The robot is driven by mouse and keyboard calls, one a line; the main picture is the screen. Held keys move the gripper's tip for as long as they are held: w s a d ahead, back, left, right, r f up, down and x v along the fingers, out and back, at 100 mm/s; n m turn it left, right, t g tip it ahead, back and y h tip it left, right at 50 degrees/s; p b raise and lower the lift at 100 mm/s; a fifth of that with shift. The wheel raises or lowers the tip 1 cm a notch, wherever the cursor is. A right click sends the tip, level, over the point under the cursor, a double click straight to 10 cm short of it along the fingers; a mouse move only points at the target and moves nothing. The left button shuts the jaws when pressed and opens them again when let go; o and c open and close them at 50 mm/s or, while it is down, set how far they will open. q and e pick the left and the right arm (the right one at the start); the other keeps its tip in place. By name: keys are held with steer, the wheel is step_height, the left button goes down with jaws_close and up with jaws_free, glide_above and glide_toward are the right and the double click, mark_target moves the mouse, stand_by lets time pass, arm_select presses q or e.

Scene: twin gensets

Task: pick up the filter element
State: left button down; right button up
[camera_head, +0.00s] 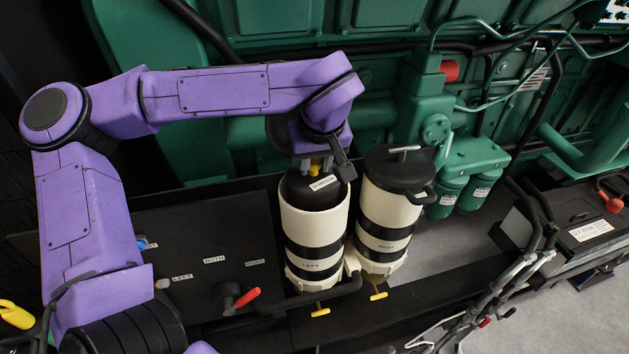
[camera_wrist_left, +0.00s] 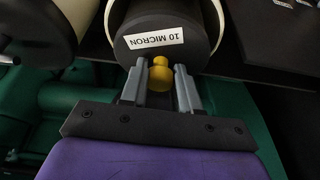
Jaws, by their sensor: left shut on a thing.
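The filter element (camera_head: 304,188) is a black cylinder with a white label, seated in the open top of the cream left canister (camera_head: 316,226). Its label reads "10 MICRON" in the left wrist view, where the element (camera_wrist_left: 163,22) shows its black end and a yellow knob (camera_wrist_left: 160,75). My left gripper (camera_head: 318,167) reaches down over the element from above. In the left wrist view its grey fingers (camera_wrist_left: 160,84) are shut on the yellow knob of the element. The element's lower part is hidden inside the canister. My right gripper is not in view.
The right canister (camera_head: 389,205) stands close beside, with a black lid (camera_head: 399,168) and a T-handle on it. A red-handled valve (camera_head: 240,299) sits on the dark panel at left. Green engine parts (camera_head: 459,184) rise behind. Yellow drain handles (camera_head: 320,312) stick out below.

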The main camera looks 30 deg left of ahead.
arm_select(q)
step_height(320, 180, up, 23)
steer(key=p, duration=0.2)
